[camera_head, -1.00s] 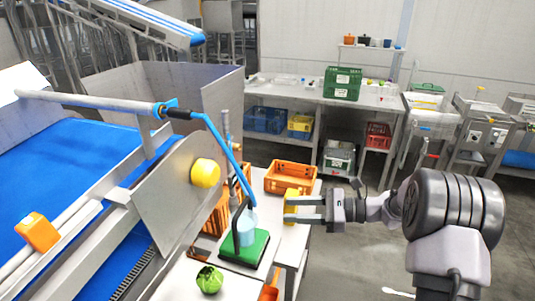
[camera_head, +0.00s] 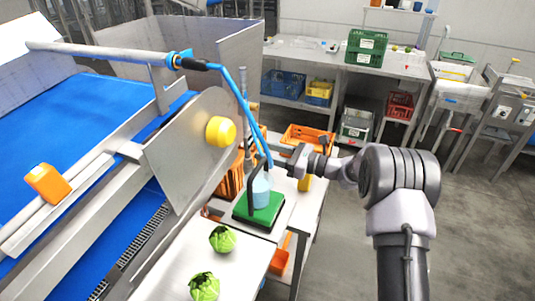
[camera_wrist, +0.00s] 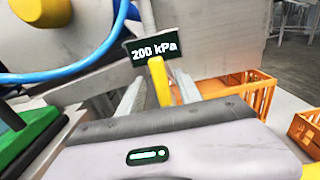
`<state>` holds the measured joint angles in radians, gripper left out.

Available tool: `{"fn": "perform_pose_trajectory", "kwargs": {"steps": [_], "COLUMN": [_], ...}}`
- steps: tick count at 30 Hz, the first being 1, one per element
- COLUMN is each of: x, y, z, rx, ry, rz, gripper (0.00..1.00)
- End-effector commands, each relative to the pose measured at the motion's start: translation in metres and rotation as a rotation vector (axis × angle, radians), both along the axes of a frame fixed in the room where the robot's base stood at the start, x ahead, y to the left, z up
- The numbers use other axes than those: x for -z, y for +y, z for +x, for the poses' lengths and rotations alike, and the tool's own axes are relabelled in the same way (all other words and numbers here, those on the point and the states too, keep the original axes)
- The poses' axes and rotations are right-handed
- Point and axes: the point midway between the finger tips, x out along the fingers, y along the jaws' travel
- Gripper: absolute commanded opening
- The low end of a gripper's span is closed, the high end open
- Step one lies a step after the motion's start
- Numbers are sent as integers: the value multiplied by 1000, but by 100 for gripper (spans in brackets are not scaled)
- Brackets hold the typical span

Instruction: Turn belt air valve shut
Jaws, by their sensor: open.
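The valve's yellow lever (camera_wrist: 160,82) stands upright in the wrist view, just below a dark display (camera_wrist: 155,50) reading 200 kPa. My gripper (camera_wrist: 159,88) is open, with one finger on each side of the lever. A gap shows between the lever and each finger; I cannot tell whether either touches. In the head view my gripper (camera_head: 272,155) points left at the upright pipe beside the belt machine. The lever is not clearly visible there. A blue hose (camera_wrist: 70,72) passes left of the valve.
A green-based stand (camera_head: 262,216) holding a light blue container (camera_head: 261,188) is close to my gripper. Orange crates (camera_wrist: 238,88) lie behind it. Lettuce heads (camera_head: 222,239) sit on the front table. A yellow knob (camera_head: 220,131) is on the machine's side plate. Floor at right is clear.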

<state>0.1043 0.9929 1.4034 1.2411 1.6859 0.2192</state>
Motion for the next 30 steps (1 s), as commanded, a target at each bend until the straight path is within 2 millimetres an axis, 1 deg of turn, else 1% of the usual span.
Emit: {"fn": "perform_pose_trajectory", "kwargs": {"steps": [8,12,14,15,30], "x": [0,0,0,0,0], "y": [2,2,2,2,2], "z": [1,1,1,1,0], "rx": [0,0,0,0,-1], "ry": [0,0,0,0,0], "rz": [0,0,0,0,-1], "gripper": [42,14,3,0,0]}}
